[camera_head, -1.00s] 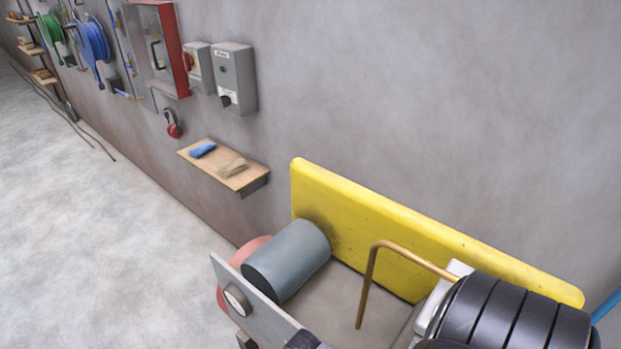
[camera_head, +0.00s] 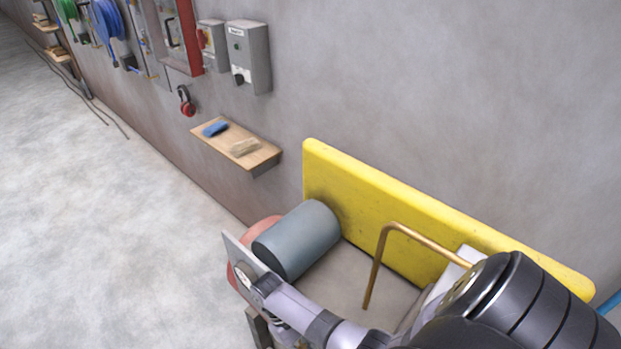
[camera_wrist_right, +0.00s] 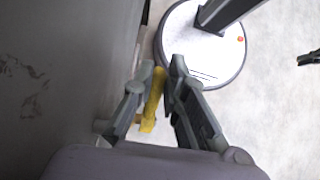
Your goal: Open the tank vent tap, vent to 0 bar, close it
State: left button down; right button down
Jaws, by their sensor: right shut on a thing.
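In the right wrist view a yellow lever (camera_wrist_right: 153,98), which looks like the vent tap's handle, stands between the fingers of my right gripper (camera_wrist_right: 158,85). The gripper is shut on it. The tap body is mostly hidden behind the fingers. In the head view my right arm comes in from the right and reaches down past a grey plate with a round gauge (camera_head: 243,274). The arm partly covers the gauge, and its needle is too small to read. The right gripper is hidden there. My left gripper is not in view.
A grey motor cylinder (camera_head: 297,240) and a bent copper pipe (camera_head: 380,258) stand close to my right arm, before a yellow guard (camera_head: 420,215). A wooden shelf (camera_head: 262,158) and a switch box (camera_head: 250,55) are on the wall.

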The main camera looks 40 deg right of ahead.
dwell(0.3)
jog(key=c, duration=1.6)
grip_release()
jog(key=v, duration=0.5)
jog(key=shift+w+d+f, duration=0.1)
jog(key=shift+w+f, duration=0.05)
jog(key=shift+w, duration=0.1)
jog(key=shift+w+r, duration=0.15)
jog(key=shift+r, duration=0.4)
jog(key=v, duration=0.6)
